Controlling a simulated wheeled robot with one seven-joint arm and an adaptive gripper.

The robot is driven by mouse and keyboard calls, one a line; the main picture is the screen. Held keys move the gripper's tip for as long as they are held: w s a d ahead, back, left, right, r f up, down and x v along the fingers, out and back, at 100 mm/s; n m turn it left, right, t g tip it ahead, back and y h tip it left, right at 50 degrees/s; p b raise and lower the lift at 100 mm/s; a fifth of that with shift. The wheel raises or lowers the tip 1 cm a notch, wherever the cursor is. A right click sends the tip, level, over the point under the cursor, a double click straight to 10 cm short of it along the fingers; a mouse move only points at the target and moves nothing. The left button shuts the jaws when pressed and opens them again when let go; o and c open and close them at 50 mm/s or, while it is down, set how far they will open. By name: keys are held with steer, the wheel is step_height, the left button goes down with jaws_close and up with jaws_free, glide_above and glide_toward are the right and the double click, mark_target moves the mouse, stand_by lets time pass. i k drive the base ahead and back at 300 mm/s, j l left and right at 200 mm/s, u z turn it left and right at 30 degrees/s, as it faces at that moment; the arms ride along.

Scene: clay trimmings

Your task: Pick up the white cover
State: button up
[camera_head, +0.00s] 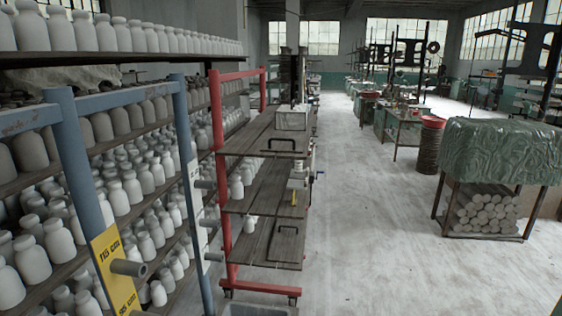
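I cannot pick out a white cover for certain. A small whitish box-like thing (291,118) stands on the top board of a red-framed shelf cart in the middle of the view. A pale device (298,178) with a yellow part hangs at the cart's right side, lower down. The only clear draped cover is a green, wrinkled sheet (502,150) over a rack at the right. My gripper is not in view.
Shelves at the left hold many pale jars (32,261). The red-framed cart (218,150) has wooden boards and casters. Several pale cylinders (486,212) lie under the green sheet. Workbenches stand farther back. The grey floor (375,235) between cart and rack is clear.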

mark_target(293, 117)
steer(key=i+l, duration=1.4)
steer(key=l, duration=0.15)
steer(key=i+l, duration=0.15)
steer(key=i, duration=0.55)
steer(key=i+l+z, duration=0.1)
steer(key=i, duration=0.55)
steer(key=i+l, duration=0.2)
steer(key=i, duration=0.5)
steer(key=z, duration=0.05)
